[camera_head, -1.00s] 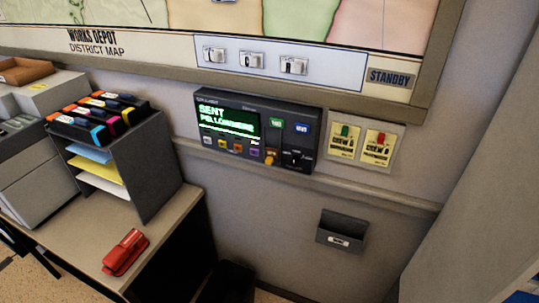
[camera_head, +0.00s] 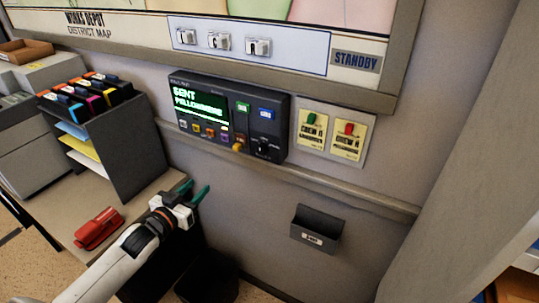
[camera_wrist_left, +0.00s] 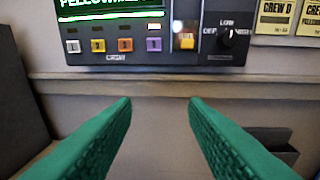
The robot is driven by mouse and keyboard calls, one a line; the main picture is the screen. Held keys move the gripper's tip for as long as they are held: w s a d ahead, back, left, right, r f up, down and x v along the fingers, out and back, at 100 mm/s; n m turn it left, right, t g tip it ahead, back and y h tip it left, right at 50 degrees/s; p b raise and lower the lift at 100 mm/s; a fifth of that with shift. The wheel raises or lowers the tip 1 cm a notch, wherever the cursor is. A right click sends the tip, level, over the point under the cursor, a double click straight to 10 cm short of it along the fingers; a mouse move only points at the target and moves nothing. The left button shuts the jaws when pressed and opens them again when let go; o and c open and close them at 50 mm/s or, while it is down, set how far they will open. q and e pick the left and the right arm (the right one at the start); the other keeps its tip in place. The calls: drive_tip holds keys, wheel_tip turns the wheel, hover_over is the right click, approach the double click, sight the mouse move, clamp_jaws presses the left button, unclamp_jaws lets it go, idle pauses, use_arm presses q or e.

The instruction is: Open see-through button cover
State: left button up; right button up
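A dark control panel (camera_head: 215,150) with a green-lit screen is mounted on the wall. An orange-yellow button (camera_wrist_left: 187,41) sits low on the panel, left of a black rotary knob (camera_wrist_left: 229,37). A small pale, glossy patch just above the button may be the see-through cover (camera_wrist_left: 178,26); its outline and position are too small to tell. My left gripper (camera_head: 194,189) is open and empty, below the panel and apart from it. Its green fingers (camera_wrist_left: 159,102) point toward the wall, with the button above and right of the gap. My right gripper is out of view.
A wall rail (camera_head: 300,181) runs under the panel. Two yellow crew tags (camera_head: 330,133) hang to its right, above a small dark wall holder (camera_head: 317,229). A desk with a red stapler (camera_head: 98,229) and a folder rack (camera_head: 125,155) stands left.

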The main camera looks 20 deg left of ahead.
sight(235, 149)
use_arm(q)
drive_tip(key=w+d+r+t+h, duration=0.1)
drive_tip(key=d+r, duration=0.3)
drive_tip(key=r, duration=0.1)
drive_tip(key=shift+m, duration=0.4)
drive_tip(key=w, duration=0.4)
drive_tip(key=w+p, duration=0.1)
drive_tip(key=w, duration=0.6)
drive_tip(key=shift+w+d+p, duration=0.3)
drive_tip(key=shift+w+p, duration=0.05)
drive_tip(key=shift+w, duration=0.05)
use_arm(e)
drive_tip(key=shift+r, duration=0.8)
use_arm(q)
drive_tip(key=shift+c, duration=0.6)
clamp_jaws()
